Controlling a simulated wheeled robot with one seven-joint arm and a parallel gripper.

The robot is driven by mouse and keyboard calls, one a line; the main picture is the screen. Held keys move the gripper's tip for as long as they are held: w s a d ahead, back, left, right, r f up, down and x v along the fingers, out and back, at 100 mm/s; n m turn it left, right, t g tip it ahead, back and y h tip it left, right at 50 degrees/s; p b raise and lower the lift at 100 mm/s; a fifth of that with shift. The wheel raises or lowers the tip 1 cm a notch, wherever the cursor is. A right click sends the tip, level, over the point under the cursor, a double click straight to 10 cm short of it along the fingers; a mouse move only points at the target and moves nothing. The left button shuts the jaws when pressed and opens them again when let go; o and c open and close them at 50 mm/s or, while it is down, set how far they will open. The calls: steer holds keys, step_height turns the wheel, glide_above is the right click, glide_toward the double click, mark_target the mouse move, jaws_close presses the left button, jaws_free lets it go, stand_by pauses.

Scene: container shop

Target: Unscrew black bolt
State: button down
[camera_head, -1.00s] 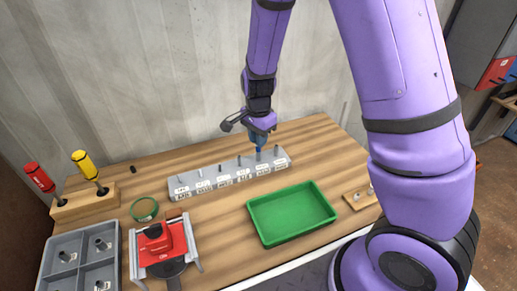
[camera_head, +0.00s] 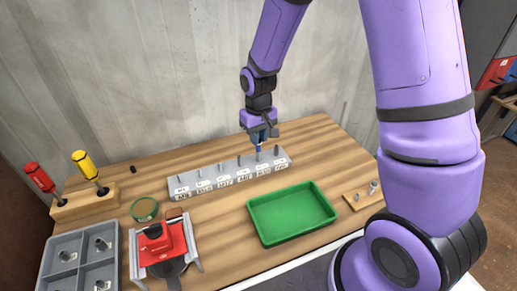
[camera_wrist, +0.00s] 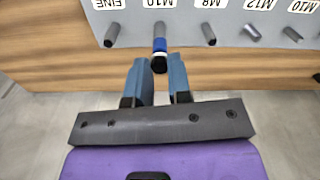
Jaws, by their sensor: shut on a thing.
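The grey block (camera_head: 212,177) with a row of pegs and labels lies near the back of the workbench. At one peg marked M10, a blue piece with a black end, the black bolt (camera_wrist: 159,65), points toward my gripper in the wrist view. The blue part (camera_head: 258,149) also shows in the head view, upright above the block. My gripper (camera_wrist: 160,78) is directly over it, its two blue-grey fingers on either side of the black end. It is shut on the black bolt, though the contact itself is hard to see. The threads are hidden.
An empty green tray (camera_head: 257,233) stands in front of the block. A small wooden board with metal pieces (camera_head: 346,199) is at right.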

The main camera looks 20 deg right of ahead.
steer(key=shift+r, duration=2.5)
